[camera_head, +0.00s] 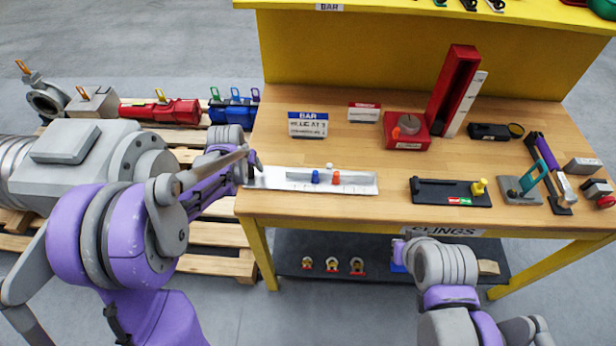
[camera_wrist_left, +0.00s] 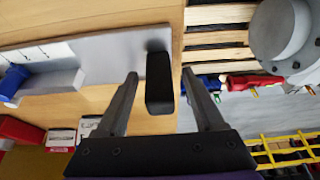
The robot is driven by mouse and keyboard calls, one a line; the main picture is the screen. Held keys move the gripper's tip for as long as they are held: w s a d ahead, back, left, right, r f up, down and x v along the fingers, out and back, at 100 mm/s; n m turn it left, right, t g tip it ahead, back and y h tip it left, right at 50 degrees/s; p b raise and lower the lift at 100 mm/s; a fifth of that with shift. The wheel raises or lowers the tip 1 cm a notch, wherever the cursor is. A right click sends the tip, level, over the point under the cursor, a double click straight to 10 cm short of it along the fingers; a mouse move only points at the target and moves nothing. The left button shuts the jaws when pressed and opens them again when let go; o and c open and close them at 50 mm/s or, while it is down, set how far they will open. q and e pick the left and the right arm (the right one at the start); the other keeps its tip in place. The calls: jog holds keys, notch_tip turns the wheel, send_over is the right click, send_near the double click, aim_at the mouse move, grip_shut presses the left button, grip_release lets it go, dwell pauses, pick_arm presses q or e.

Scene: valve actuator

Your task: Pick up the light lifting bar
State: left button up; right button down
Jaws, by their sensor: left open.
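A long pale bar-like plate (camera_head: 350,186) lies along the left front of the wooden table, with a blue and an orange peg on it. I cannot tell whether the plate itself or a part on it is the light lifting bar. My left gripper (camera_head: 250,168) is at the plate's left end, open. In the left wrist view the plate (camera_wrist_left: 110,50) runs in from the left, and a black block (camera_wrist_left: 158,85) at its end shows between the spread fingers (camera_wrist_left: 160,74). Contact cannot be told. My right gripper (camera_head: 404,240) is low at the table's front edge, mostly hidden.
A blue-and-white BAR sign (camera_head: 308,124) stands behind the plate. A red holder (camera_head: 455,90), a black tray (camera_head: 450,192) and several tools are further right. Wooden pallets (camera_head: 220,235) with valve parts lie left of the table. A dark shelf (camera_head: 350,255) is below.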

pick_arm(q)
grip_shut()
dwell(0.3)
dwell(1.1)
